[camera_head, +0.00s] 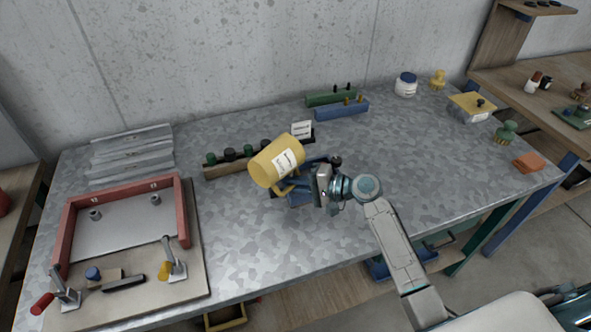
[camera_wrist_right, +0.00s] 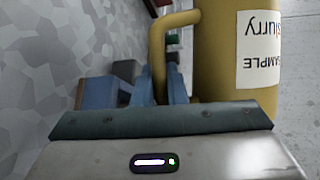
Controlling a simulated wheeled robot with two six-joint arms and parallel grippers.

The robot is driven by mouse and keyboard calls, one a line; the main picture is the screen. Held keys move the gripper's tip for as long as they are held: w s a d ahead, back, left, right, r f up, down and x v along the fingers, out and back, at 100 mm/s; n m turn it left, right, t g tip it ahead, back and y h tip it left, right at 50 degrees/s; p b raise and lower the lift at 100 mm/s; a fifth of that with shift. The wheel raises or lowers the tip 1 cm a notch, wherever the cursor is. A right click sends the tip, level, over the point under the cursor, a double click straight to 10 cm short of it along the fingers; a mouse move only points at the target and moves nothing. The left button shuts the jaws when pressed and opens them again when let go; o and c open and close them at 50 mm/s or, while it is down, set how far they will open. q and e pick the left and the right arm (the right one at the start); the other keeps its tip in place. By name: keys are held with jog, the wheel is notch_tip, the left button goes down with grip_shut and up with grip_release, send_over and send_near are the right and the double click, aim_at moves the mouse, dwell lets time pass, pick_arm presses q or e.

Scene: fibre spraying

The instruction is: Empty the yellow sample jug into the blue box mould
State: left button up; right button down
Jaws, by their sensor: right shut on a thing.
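The yellow sample jug (camera_head: 268,166) is held over the middle of the table, leaning, with its white label facing out. My right gripper (camera_head: 290,186) is shut on its handle. In the right wrist view the jug (camera_wrist_right: 213,60) stands at the right, and its handle (camera_wrist_right: 158,60) runs between the blue fingers (camera_wrist_right: 160,88). A blue block, probably the blue box mould (camera_head: 300,200), sits on the table below the gripper, mostly hidden by it. It also shows in the wrist view (camera_wrist_right: 95,94), left of the fingers. The jug's contents cannot be seen. My left gripper is out of view.
A wooden rack (camera_head: 226,168) with dark knobs stands close behind the jug, with a white card (camera_head: 301,129) beside it. A red-framed tray (camera_head: 124,182) with clamps is at left. Long green (camera_head: 325,98) and blue bars (camera_head: 335,111) lie behind.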

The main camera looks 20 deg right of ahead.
jog(key=shift+s, duration=0.2)
jog(key=shift+w+a+f+m, duration=0.1)
jog(key=shift+w+f+m, duration=0.1)
jog(key=shift+m, duration=0.1)
jog(key=shift+s+y, duration=0.25)
jog(key=shift+y, duration=0.05)
jog(key=shift+w, duration=0.2)
jog(key=shift+s+r+m, duration=0.1)
jog(key=shift+s+m, duration=0.15)
jog(key=shift+m, duration=0.15)
jog(key=shift+w+a+y, duration=0.1)
jog(key=shift+w+y, duration=0.05)
jog(key=shift+y, duration=0.15)
